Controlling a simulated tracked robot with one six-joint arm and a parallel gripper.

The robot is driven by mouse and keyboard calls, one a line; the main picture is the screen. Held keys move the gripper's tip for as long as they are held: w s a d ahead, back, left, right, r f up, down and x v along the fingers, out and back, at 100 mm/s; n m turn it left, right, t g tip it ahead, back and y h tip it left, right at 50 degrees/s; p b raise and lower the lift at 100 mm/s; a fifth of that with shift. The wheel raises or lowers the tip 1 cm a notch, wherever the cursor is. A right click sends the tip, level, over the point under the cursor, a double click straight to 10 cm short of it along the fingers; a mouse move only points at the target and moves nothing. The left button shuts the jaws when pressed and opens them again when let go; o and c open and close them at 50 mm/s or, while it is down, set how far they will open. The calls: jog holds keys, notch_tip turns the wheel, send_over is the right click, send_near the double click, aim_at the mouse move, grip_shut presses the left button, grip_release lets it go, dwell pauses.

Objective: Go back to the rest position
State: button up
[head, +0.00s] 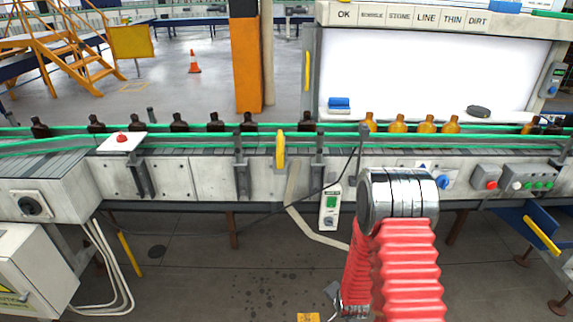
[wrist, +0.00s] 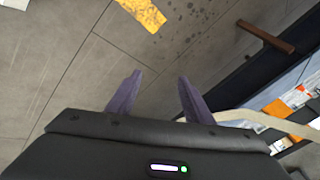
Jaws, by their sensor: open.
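My gripper (wrist: 160,80) shows in the wrist view with its two dark purple fingers apart and nothing between them. In the head view my arm, with a red ribbed sleeve, is folded in front of the conveyor at the lower right; I cannot make out the fingers there. Dark bottles (head: 180,122) stand spaced along the conveyor on the left. Several amber bottles (head: 397,124) stand on it in front of the bright panel. My gripper touches none of them.
The conveyor (head: 205,178) runs across the whole head view. A bright inspection panel (head: 430,75) stands behind it on the right. Control boxes (head: 528,177) are on its front at the right, and a grey cabinet (head: 30,268) is at the lower left. Floor below the conveyor is mostly clear.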

jog(key=s+r+n, duration=0.3)
jog(key=s+r, duration=0.5)
jog(key=r, duration=0.7)
jog(key=s+r+n, duration=0.4)
jog(key=s+r, duration=0.4)
jog(key=r, duration=0.8)
jog(key=s+a+r+n, duration=0.1)
jog(key=s+r+n, duration=0.2)
jog(key=s+r, duration=0.5)
notch_tip(320, 180, up, 7)
jog(key=shift+r+n, duration=0.15)
jog(key=shift+n, duration=0.25)
